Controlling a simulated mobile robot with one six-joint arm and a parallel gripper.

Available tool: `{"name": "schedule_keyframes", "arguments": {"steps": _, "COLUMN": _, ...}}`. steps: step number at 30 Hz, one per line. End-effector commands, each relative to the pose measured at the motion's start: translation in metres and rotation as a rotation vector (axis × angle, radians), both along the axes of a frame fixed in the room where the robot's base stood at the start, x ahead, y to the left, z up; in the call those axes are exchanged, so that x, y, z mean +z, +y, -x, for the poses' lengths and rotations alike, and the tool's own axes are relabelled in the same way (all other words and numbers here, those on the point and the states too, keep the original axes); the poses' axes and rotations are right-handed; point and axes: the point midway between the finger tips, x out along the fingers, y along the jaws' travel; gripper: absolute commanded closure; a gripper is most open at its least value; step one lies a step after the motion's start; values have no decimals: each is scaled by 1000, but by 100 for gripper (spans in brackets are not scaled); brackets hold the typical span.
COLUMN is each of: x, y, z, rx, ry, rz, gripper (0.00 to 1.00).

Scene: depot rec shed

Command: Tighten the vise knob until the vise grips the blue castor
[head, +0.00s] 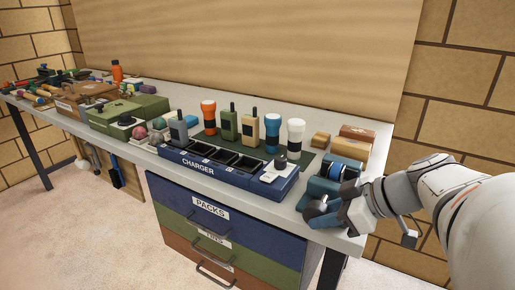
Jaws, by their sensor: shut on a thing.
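The blue vise (316,189) stands at the front right end of the bench. The blue castor (337,171) sits between its jaws, with a lighter part at its side; whether the jaws press on it cannot be told. My gripper (325,213) comes in from the right at the front of the vise. It is shut on the vise knob (321,205), a small greyish piece partly hidden by my fingers. My gripper and wrist hide part of the vise's right side.
A blue charger tray (215,178) lies left of the vise. Torches and radios stand behind it on a dark mat (312,158). Wooden blocks (355,137) are behind the vise. Drawers (215,218) hang below the bench. The bench's right edge is close to my arm.

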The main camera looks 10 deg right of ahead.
Motion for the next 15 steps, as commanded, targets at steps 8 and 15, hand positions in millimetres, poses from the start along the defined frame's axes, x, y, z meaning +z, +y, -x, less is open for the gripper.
{"name": "schedule_keyframes", "arguments": {"steps": 8, "x": -18, "y": -3, "z": 0, "rx": -5, "ry": -110, "rz": -148, "gripper": 94}}
{"name": "schedule_keyframes", "arguments": {"steps": 15, "x": -20, "y": -2, "z": 1, "rx": -3, "ry": -207, "rz": -285, "gripper": 94}}
